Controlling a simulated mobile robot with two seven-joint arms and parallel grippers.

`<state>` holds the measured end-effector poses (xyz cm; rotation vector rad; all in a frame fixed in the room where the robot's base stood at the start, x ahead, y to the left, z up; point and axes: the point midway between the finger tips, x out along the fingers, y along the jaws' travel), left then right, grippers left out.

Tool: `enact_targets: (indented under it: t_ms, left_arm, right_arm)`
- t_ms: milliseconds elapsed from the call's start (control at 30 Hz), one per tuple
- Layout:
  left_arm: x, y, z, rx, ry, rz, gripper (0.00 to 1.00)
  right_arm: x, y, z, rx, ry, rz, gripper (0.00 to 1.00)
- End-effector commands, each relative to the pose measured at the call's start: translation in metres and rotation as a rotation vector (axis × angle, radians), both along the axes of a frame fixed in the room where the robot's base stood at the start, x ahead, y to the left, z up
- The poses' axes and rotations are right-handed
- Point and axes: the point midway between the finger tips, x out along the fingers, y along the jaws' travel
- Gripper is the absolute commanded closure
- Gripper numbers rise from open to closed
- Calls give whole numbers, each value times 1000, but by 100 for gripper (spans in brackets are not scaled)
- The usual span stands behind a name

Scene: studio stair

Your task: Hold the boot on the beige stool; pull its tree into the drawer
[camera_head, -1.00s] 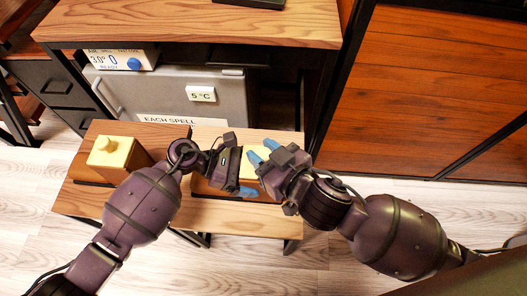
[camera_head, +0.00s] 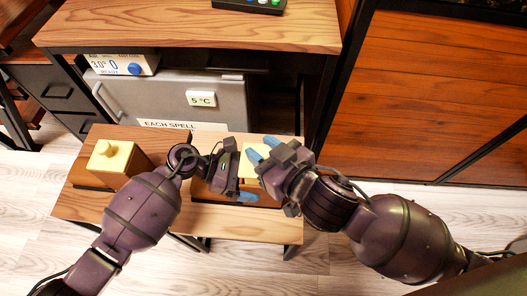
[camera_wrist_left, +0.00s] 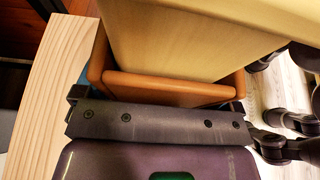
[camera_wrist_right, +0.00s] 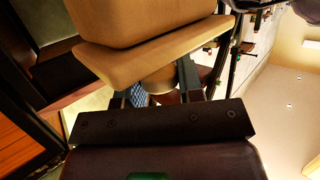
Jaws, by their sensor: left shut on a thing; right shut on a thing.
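On the pale wooden stool (camera_head: 218,219), a brown boot (camera_wrist_left: 170,89) holds a beige tree (camera_wrist_left: 190,40). My left gripper (camera_head: 241,188) is shut on the boot's wall at its left side. The tree shows between my grippers in the head view (camera_head: 248,160), largely covered by them. My right gripper (camera_head: 264,150) is shut on the tree's knob (camera_wrist_right: 160,80), which sits against a tan plate in the right wrist view. Whether the tree has lifted from the boot I cannot tell. I cannot tell which drawer is meant; a dark grey one (camera_head: 62,92) stands shut at left.
Behind is a grey cabinet (camera_head: 225,98) with a "5 °C" sign, under a wooden desk (camera_head: 190,25) holding a dark remote (camera_head: 248,5). Wooden panels (camera_head: 440,90) fill the right; floor is clear in front.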

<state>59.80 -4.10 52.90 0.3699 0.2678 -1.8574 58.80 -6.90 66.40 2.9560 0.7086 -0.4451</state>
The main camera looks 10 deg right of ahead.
Motion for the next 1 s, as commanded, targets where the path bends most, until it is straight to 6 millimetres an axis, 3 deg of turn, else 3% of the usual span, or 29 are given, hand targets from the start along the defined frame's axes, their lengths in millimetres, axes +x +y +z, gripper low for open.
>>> enact_targets:
  t_ms: [200,467,500,533,833,1000]
  left_arm:
    - [-3,1,-5,8,7,-2,53]
    - [-3,1,-5,7,6,-2,53]
    - [-3,1,-5,7,6,-2,8]
    - [-3,1,-5,7,6,-2,3]
    - [0,2,-1,3,2,0,0]
    - [6,18,7,5,-3,2,0]
  right_arm:
    - [0,0,20,2,0,-1,94]
    - [0,0,22,0,1,0,94]
    - [0,0,22,0,1,0,94]
    - [0,0,22,0,1,0,94]
    - [0,0,24,0,-1,0,94]
    - [2,0,32,0,-14,0,94]
